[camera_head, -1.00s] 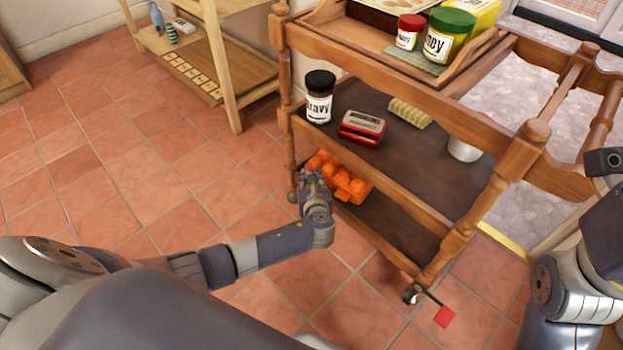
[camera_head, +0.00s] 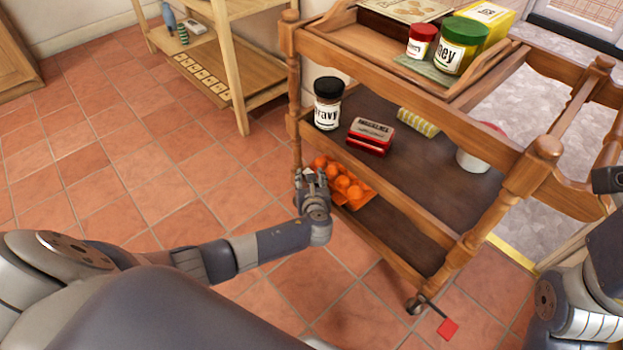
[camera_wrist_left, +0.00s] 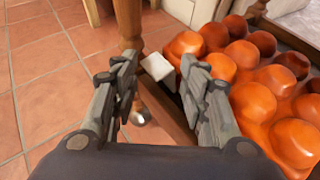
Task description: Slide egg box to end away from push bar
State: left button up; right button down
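The orange egg box (camera_head: 372,191) with its bumpy top sits on the trolley's bottom shelf, at the left end. It fills the right of the left wrist view (camera_wrist_left: 262,82). My left gripper (camera_head: 308,176) is at the box's near left side, by the trolley's corner post. In the wrist view its two fingers (camera_wrist_left: 160,72) are apart, with a pale block and the shelf edge between and beyond them. The right finger is close to the box; I cannot tell whether it touches. The push bar (camera_head: 590,95) is at the trolley's right end.
The middle shelf (camera_head: 455,190) above the box holds a gravy jar (camera_head: 327,105), a red tin (camera_head: 370,135) and a white pot (camera_head: 476,155). The bottom shelf (camera_head: 395,225) is bare to the right of the box. A caster (camera_head: 415,304) stands at the front corner.

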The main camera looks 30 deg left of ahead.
pick_arm(q)
jog(key=shift+d+r, duration=0.1)
jog(key=shift+d, duration=0.1)
jog(key=v, duration=1.1)
jog(key=shift+s, duration=0.4)
jog(key=shift+d+r, duration=0.1)
